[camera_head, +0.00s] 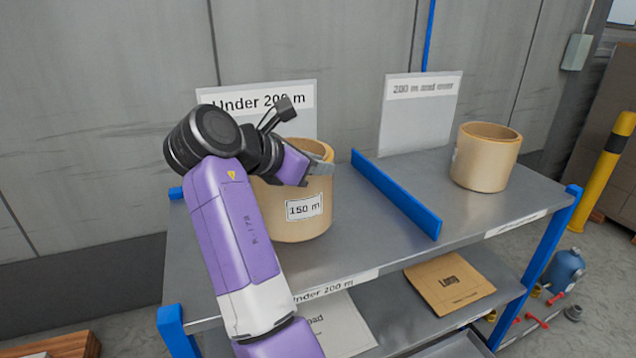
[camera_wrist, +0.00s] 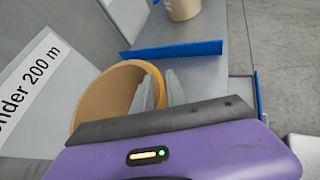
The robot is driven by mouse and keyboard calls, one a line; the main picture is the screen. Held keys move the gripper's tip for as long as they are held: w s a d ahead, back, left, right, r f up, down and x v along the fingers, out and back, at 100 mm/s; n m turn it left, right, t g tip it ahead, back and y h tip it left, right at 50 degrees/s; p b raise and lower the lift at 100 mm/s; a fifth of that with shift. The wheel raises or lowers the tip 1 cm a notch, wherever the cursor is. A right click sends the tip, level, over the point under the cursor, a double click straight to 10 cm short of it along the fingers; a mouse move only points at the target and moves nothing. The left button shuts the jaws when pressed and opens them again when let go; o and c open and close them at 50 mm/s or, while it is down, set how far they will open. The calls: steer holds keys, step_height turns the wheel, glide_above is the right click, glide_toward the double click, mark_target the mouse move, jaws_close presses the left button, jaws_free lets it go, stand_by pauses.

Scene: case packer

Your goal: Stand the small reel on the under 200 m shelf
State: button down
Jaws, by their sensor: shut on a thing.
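The small reel (camera_head: 300,222) is a tan hollow cylinder with a "150 m" label, upright at the left part of the metal shelf top. It stands in front of the "Under 200 m" sign (camera_head: 306,95), and its base appears to rest on the under 200 m shelf (camera_head: 350,252). My gripper (camera_head: 322,163) is shut on the reel's upper rim at its right side; my arm hides the reel's left part. In the wrist view the fingers (camera_wrist: 160,92) grip the wall of the reel (camera_wrist: 95,92).
A blue divider (camera_head: 397,192) splits the shelf top. Right of it stands another tan reel (camera_head: 486,157) by the "200 m and over" sign (camera_head: 420,110). A cardboard piece (camera_head: 449,283) lies on the lower shelf. The shelf between the held reel and the divider is clear.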

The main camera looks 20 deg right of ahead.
mark_target(318, 184)
steer(key=shift+f, duration=2)
steer(key=c, duration=1.3)
jaws_free()
steer(key=shift+f, duration=0.15)
steer(key=shift+c, duration=0.2)
steer(key=b+v, duration=0.1)
steer(key=v, duration=1.1)
